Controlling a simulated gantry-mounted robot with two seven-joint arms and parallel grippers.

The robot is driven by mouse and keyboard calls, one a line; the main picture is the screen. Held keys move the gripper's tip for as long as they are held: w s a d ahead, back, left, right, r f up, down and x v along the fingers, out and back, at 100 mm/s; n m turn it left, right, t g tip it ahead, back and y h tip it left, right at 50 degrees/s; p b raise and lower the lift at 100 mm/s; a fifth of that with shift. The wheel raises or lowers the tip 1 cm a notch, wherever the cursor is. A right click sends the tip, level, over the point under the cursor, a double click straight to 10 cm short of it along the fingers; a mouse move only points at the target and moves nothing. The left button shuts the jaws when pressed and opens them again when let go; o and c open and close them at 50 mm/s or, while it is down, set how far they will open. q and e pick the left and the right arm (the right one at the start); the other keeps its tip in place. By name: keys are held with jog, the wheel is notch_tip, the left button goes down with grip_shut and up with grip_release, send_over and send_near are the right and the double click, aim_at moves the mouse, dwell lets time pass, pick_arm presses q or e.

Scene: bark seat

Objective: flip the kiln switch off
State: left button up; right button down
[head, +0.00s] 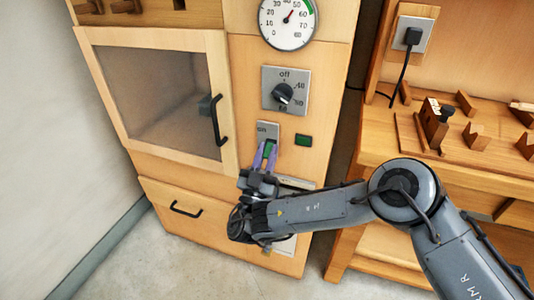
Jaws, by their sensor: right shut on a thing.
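The kiln (240,70) is a tall wooden cabinet with a glass door and a control panel. The kiln switch shows as a grey plate (264,128) marked "on" at its top, below the round dial. My right gripper (268,152) reaches in from the right and its purple fingers are at the switch, shut on a green part there. The fingers hide the lower part of the switch, so its position is not clear. My left gripper is not in view.
A dial (283,94) marked "off" and a gauge (288,22) sit above the switch. A small dark green indicator (302,140) is to its right. The glass door's black handle (216,118) juts out at left. A wooden workbench (465,155) stands at right.

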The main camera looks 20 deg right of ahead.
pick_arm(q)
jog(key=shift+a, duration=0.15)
pick_arm(e)
jog(key=c, duration=1)
grip_release()
jog(key=shift+o, duration=0.2)
